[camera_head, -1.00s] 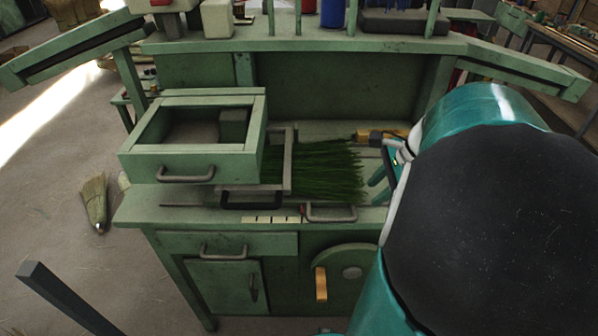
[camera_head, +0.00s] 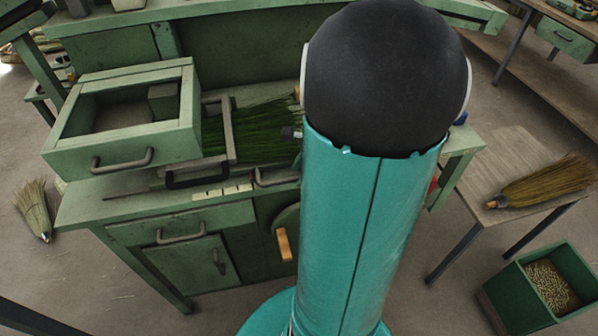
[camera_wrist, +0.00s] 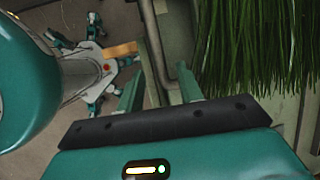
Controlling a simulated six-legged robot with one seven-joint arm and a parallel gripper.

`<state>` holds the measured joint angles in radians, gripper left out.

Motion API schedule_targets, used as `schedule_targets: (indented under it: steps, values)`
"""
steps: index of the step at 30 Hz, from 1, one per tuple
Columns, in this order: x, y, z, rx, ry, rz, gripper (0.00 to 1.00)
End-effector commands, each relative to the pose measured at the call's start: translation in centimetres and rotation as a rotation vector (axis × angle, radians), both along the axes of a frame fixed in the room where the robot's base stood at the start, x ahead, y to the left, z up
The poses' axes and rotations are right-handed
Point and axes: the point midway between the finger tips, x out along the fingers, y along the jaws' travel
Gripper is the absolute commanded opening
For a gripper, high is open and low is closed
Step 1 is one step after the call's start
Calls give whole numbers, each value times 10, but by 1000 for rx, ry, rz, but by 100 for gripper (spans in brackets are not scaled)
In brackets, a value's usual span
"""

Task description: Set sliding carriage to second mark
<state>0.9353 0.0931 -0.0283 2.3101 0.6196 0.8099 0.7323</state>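The sliding carriage appears to be the grey upright frame (camera_head: 229,130) beside the green bristles (camera_head: 250,128) on the bench. A black handle (camera_head: 198,176) sits at its front. A pale strip with dark marks (camera_head: 222,190) lies on the bench's front edge, right of that handle. My arm hides the gripper in the head view.
An open green box (camera_head: 120,115) with a handle stands on the bench's left. A broom (camera_head: 33,210) lies on the floor at left. Another broom (camera_head: 540,182) lies on a side table (camera_head: 500,155) at right. A green bin (camera_head: 515,300) stands near it.

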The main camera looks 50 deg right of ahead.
Motion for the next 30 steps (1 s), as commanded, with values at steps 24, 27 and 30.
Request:
schedule_targets:
  steps: [24,27,30]
  values:
    - [7,4,-10,0,0,2,0]
    - [13,13,-9,0,0,5,0]
    - [22,26,-9,1,0,8,0]
